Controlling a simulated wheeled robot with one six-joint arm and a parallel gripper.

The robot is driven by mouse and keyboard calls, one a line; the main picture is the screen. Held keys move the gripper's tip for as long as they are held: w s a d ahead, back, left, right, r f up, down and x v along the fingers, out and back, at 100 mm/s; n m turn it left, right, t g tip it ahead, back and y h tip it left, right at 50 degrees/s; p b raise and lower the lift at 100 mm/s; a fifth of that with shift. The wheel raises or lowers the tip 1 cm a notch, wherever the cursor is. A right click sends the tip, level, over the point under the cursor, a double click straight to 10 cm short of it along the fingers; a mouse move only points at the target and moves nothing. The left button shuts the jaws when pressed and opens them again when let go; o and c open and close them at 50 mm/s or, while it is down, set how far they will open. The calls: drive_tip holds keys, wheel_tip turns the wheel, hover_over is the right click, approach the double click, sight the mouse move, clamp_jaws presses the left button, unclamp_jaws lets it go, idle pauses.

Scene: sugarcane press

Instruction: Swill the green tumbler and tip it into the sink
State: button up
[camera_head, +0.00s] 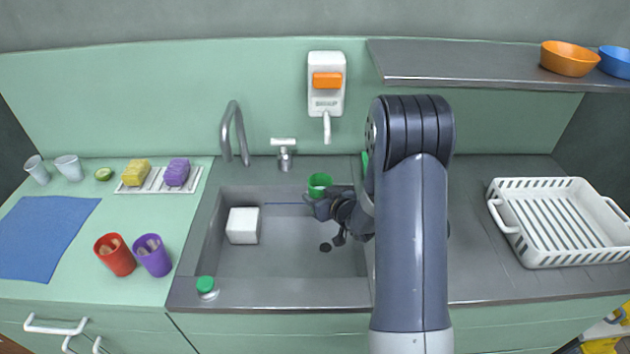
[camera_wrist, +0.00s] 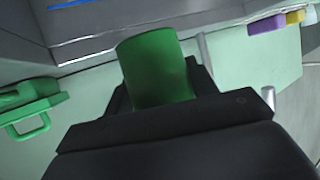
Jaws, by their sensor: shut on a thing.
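The green tumbler (camera_head: 319,183) is over the back right part of the sink (camera_head: 285,262). My gripper (camera_head: 322,207) is shut on the tumbler, at the sink's back edge. In the wrist view the green tumbler (camera_wrist: 156,66) stands up from between the dark jaws (camera_wrist: 160,104). In the head view its mouth faces up and towards the camera, and I cannot tell what is inside. The faucet (camera_head: 237,135) with its curved spout stands behind the sink, left of the tumbler. A small tap handle (camera_head: 284,152) is right of the faucet.
A white block (camera_head: 243,225) lies in the sink's left part. A red cup (camera_head: 115,254) and a purple cup (camera_head: 152,255) stand on the left counter. A soap dispenser (camera_head: 326,84) hangs on the wall. A white rack (camera_head: 560,222) is on the right counter.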

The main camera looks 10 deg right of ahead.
drive_tip(key=shift+w, duration=0.3)
drive_tip(key=n+h+b, duration=0.1)
drive_tip(key=b, duration=0.1)
drive_tip(key=n+t+b, duration=0.1)
drive_tip(key=b, duration=0.1)
drive_tip(key=shift+s+a+r+n+h, duration=0.2)
drive_tip(key=shift+a+n+h, duration=0.2)
drive_tip(key=shift+s+a+r+n+h+b, duration=0.1)
drive_tip(key=shift+a+n+h+b, duration=0.25)
drive_tip(key=shift+n+b, duration=0.4)
drive_tip(key=shift+s+a+n+t+h, duration=0.15)
drive_tip(key=shift+a+n+t+h, duration=0.2)
drive_tip(key=shift+n+t+h, duration=0.25)
drive_tip(key=shift+n, duration=0.35)
drive_tip(key=shift+s+a+f+n+h+b, duration=0.1)
drive_tip(key=shift+a+f+n+h+b, duration=0.2)
drive_tip(key=shift+b, duration=0.9)
drive_tip(key=shift+d+n+t+b, duration=0.1)
drive_tip(key=shift+n+t+b, duration=0.25)
drive_tip(key=shift+b, duration=0.35)
drive_tip(key=shift+r+n, duration=0.1)
drive_tip(key=shift+n, duration=0.15)
